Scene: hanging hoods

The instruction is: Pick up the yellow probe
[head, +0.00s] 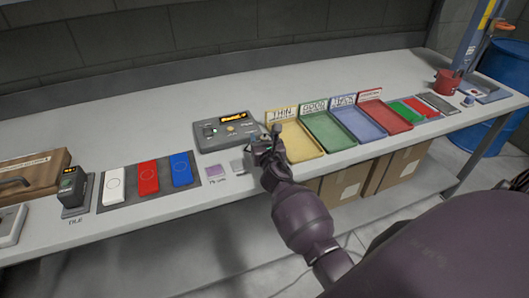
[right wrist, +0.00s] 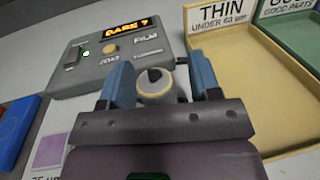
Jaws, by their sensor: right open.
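In the right wrist view, a round pale-yellow piece with a dark centre, which looks like the yellow probe (right wrist: 155,88), stands between the two blue fingers of my right gripper (right wrist: 161,72). The gripper is open around it, with a visible gap at the right finger; contact at the left finger is unclear. In the head view my right gripper (head: 264,146) is at the bench's front part, right of the grey film gauge (head: 226,128), and mostly hides the probe. My left gripper is not in view.
Close right stands the yellow "THIN" tray (head: 300,143), then green, blue and red trays. Left are a purple square (head: 216,171) and a mat with white, red and blue pieces (head: 148,178). A red cup (head: 447,82) is far right. The bench behind the gauge is clear.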

